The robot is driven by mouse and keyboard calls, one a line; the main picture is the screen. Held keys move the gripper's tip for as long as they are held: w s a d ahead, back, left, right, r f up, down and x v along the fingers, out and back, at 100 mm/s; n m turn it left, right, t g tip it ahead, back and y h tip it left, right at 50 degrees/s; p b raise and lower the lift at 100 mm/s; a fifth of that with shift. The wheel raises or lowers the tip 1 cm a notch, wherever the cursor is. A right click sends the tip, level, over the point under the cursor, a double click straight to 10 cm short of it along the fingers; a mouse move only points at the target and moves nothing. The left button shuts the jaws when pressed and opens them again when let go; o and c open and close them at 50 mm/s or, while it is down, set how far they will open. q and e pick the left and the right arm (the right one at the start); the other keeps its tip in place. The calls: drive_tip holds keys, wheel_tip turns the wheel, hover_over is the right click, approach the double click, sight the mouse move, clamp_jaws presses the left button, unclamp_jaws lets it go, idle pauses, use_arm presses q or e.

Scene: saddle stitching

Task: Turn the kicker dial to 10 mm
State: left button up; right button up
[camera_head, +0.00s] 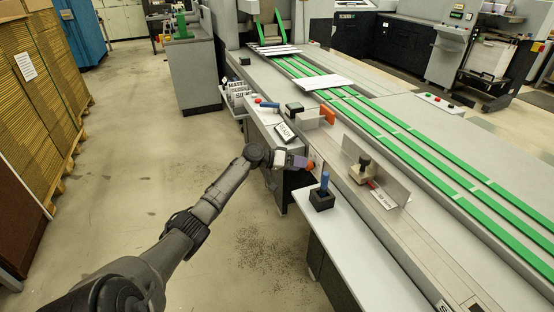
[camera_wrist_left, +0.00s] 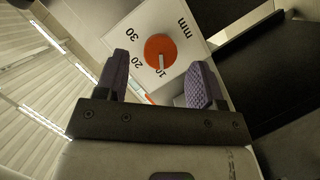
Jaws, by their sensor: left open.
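The kicker dial is a round orange knob (camera_wrist_left: 160,48) on a white plate (camera_wrist_left: 182,22) printed 10, 20, 30 and mm, in the left wrist view. A white line on the knob points to the 10 label (camera_wrist_left: 160,71), as far as I can tell. My left gripper (camera_wrist_left: 162,64) is open, its purple fingers on either side of the dial's lower part in the picture and apart from it. In the head view my left gripper (camera_head: 298,161) is close to the machine's side, where the orange dial (camera_head: 311,165) shows at its tips. My right gripper is not in view.
A black block with a blue handle (camera_head: 322,195) stands on the white shelf just right of my gripper. A READY sign (camera_head: 285,132) and a blue-handled lever (camera_head: 268,104) are behind it. A clamp block with a dark knob (camera_head: 362,172) sits on the machine bed. The floor left is clear.

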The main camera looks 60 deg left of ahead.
use_arm(q)
drive_tip(key=p+v, duration=0.2)
drive_tip(key=v, duration=0.8)
drive_tip(key=shift+s, duration=0.35)
drive_tip(key=shift+r, duration=0.1)
